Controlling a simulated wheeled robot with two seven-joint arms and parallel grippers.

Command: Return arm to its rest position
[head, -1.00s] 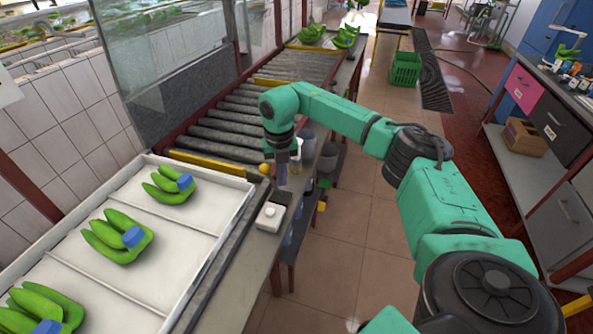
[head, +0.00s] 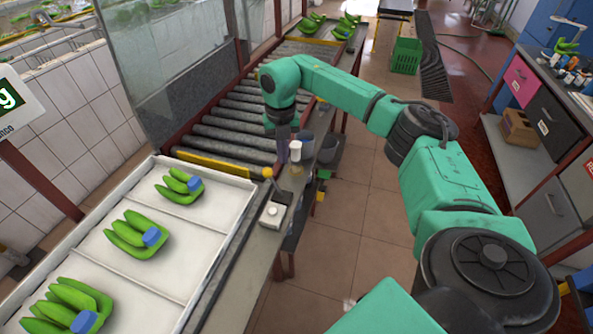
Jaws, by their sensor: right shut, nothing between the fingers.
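My right arm comes in from the lower right and reaches over the work surface. Its gripper (head: 283,152) points down above the ledge beside the roller conveyor. It is shut and holds nothing. Its fingertips are small in the view, close to a white-capped bottle (head: 295,151). My left gripper is not in the head view. Three green banana bunches lie in the white tray at the left: a far one (head: 178,188), a middle one (head: 130,234) and a near one (head: 60,305). Each has a blue piece on it.
The white tray (head: 205,212) has low dividers. A small white box (head: 272,214) sits on the ledge beside it. The roller conveyor (head: 245,112) runs away behind, with more bananas at its far end. A green crate (head: 406,56) stands on the floor. The tiled aisle (head: 350,230) is clear.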

